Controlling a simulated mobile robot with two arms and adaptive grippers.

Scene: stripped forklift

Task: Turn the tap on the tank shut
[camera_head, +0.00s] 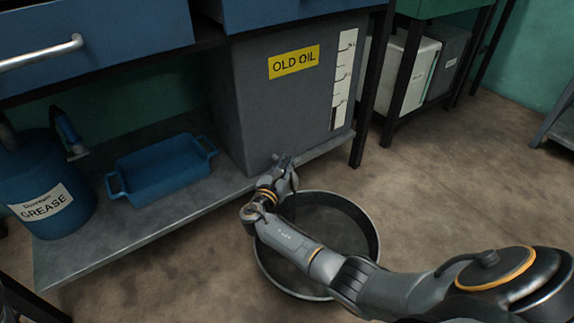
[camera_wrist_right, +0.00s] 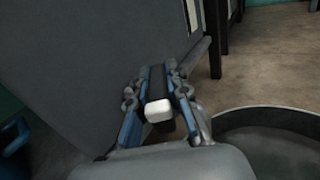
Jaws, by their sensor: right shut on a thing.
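The tank (camera_head: 275,105) is a grey box with a yellow OLD OIL label, standing on the low shelf; its side also fills much of the right wrist view (camera_wrist_right: 90,60). My right gripper (camera_head: 284,172) is at the tank's lower front edge. In the right wrist view my right gripper (camera_wrist_right: 159,105) has its fingers closed on both sides of a small part with a pale end, which looks like the tap (camera_wrist_right: 158,111). The fingers hide most of the tap, so I cannot tell its turn position. My left gripper is not in view.
A round dark pan (camera_head: 372,232) stands on the floor below the tank, under my right arm. A blue tray (camera_head: 160,172) and a blue grease drum (camera_head: 45,180) are on the metal shelf (camera_head: 130,238). Blue drawers hang above.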

